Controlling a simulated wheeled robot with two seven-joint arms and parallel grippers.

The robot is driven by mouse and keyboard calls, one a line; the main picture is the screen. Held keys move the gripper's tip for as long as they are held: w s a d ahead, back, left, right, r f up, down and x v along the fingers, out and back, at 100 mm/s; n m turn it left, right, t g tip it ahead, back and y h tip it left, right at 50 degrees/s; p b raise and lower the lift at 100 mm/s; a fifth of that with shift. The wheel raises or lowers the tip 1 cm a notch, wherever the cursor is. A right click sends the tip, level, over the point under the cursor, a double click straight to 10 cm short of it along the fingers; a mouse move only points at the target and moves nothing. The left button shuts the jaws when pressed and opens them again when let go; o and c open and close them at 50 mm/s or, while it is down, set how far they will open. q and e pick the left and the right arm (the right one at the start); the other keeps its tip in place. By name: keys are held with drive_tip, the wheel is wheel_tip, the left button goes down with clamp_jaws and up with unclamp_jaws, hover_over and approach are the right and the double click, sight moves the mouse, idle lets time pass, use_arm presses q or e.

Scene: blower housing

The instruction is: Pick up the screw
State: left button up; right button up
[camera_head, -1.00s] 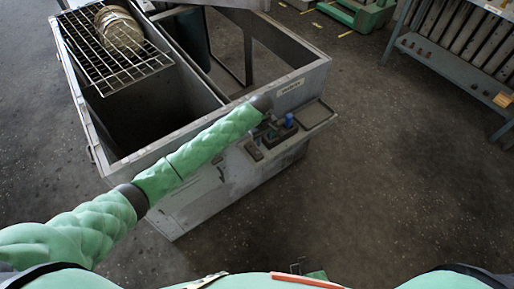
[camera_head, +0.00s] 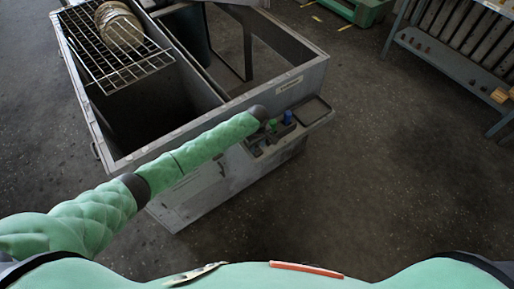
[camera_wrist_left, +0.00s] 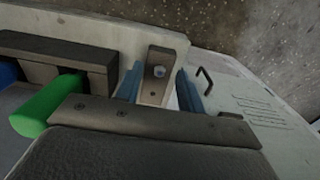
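The screw (camera_wrist_left: 158,71) shows in the left wrist view as a small pale head on a narrow dark metal block (camera_wrist_left: 155,88). My left gripper (camera_wrist_left: 159,90) has its two blue fingers spread apart, one on each side of that block. I see no clear contact between fingers and screw. In the head view the left gripper (camera_head: 264,135) is small and dark at the end of my green arm, over the small shelf on the machine's front. The screw is too small to make out there. My right gripper is not in view.
A green cylinder (camera_wrist_left: 48,106) and a dark slotted holder (camera_wrist_left: 60,48) sit left of the fingers. A blue part (camera_head: 288,117) stands on the shelf. The grey machine (camera_head: 275,90) has an open basin and a wire rack (camera_head: 118,62).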

use_arm(q)
drive_tip(key=shift+f, duration=0.3)
drive_tip(key=shift+f, duration=0.25)
idle(0.5)
drive_tip(key=shift+c, duration=0.2)
drive_tip(key=c, duration=0.8)
